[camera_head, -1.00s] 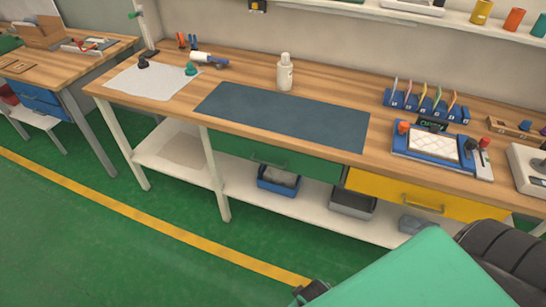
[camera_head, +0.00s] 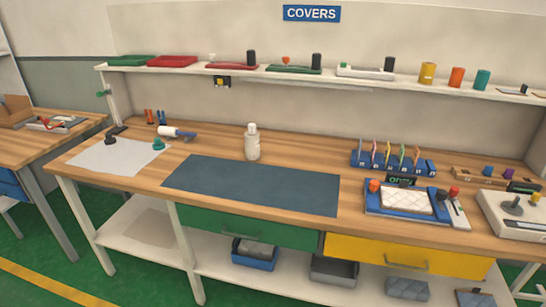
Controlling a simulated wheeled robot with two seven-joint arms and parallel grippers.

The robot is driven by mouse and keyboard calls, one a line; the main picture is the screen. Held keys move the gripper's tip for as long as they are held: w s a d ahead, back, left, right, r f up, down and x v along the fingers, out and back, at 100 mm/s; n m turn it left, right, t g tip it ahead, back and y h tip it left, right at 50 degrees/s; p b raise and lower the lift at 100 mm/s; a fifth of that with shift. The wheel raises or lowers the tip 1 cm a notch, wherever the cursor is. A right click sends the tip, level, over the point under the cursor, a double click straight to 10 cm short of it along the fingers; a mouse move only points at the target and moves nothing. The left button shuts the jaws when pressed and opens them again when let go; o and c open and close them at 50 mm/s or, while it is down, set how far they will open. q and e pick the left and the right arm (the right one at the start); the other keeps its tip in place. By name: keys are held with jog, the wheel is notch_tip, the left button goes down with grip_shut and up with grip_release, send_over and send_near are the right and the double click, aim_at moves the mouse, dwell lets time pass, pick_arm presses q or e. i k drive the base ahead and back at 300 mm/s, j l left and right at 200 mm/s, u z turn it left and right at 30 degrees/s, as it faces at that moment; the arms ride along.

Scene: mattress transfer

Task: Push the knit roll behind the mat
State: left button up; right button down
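A dark blue-grey mat (camera_head: 255,186) lies flat on the wooden workbench (camera_head: 130,179), near its front edge. I cannot make out a knit roll for certain. A white roller with a blue handle (camera_head: 176,132) lies at the back left of the bench, beyond the white sheet. A white bottle (camera_head: 252,143) stands upright just behind the mat. A grey patterned bundle (camera_head: 407,288) lies on the lower shelf at right. Neither of my grippers is in view.
A blue tray with a white quilted pad (camera_head: 404,201) sits right of the mat, before a blue rack (camera_head: 392,161). A white sheet (camera_head: 112,156) lies at left. A grey device (camera_head: 514,214) stands far right. Bench space behind the mat's right half is clear.

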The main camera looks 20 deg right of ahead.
aim_at(251, 142)
jog(key=i+j+z, duration=0.2)
jog(key=z, duration=0.25)
jog(key=i+j+z, duration=0.2)
jog(key=z, duration=0.2)
jog(key=i+j+z, duration=0.15)
jog(key=j+z, duration=0.3)
jog(key=i+j+z, duration=0.1)
jog(key=j+z, duration=0.15)
jog(key=z, duration=0.15)
